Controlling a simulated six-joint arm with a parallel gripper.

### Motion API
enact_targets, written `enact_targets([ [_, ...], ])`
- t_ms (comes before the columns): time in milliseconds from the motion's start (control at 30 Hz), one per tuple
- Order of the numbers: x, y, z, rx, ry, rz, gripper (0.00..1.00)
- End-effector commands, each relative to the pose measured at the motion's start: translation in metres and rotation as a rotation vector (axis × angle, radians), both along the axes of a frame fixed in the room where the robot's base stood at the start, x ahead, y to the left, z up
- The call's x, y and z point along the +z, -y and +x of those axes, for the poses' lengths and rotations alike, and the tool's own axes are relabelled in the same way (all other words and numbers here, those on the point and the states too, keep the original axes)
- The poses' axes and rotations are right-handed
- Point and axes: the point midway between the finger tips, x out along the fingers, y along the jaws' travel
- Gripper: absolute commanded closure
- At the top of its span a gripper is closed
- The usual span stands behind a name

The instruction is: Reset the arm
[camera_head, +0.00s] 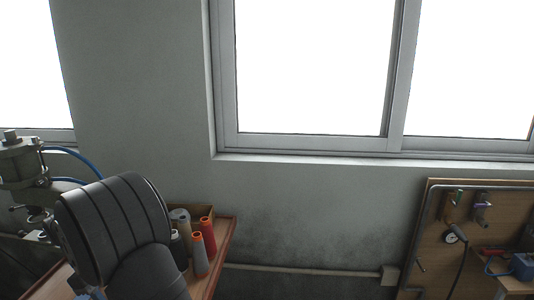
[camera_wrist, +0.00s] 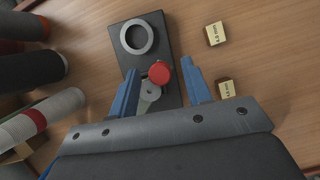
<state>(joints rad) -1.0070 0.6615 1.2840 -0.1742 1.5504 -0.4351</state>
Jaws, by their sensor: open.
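My gripper (camera_wrist: 160,90) shows in the wrist view with its two blue fingers spread apart over a wooden table (camera_wrist: 275,50). A dark base plate (camera_wrist: 117,38) lies below, with a metal ring (camera_wrist: 136,37) at one end. A round red part (camera_wrist: 160,73) and a grey rounded metal piece (camera_wrist: 150,90) show in the gap between the fingers. I cannot tell whether the fingers touch them. In the head view a dark ribbed section of my arm fills the lower left, and the gripper is hidden there.
Two small labelled blocks (camera_wrist: 214,34) (camera_wrist: 226,88) lie right of the plate. Several cylinders (camera_wrist: 30,70) stand close on the left. In the head view, a pneumatic machine (camera_head: 22,165) with blue hoses is at left, and a tool board (camera_head: 440,240) is at right.

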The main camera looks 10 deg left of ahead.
Motion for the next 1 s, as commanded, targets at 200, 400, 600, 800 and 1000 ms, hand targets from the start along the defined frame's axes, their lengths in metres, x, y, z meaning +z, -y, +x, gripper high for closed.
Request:
enact_targets([
  [200, 0.000, 0.000, 0.000, 0.000, 0.000, 0.000, 0.55],
  [400, 0.007, -0.004, 0.001, 0.000, 0.001, 0.002, 0.55],
  [600, 0.036, -0.016, 0.002, 0.002, 0.003, 0.004, 0.55],
  [800, 0.073, -0.031, 0.003, 0.001, 0.002, 0.004, 0.55],
  [1000, 0.108, -0.045, 0.004, 0.001, 0.002, 0.004, 0.55],
])
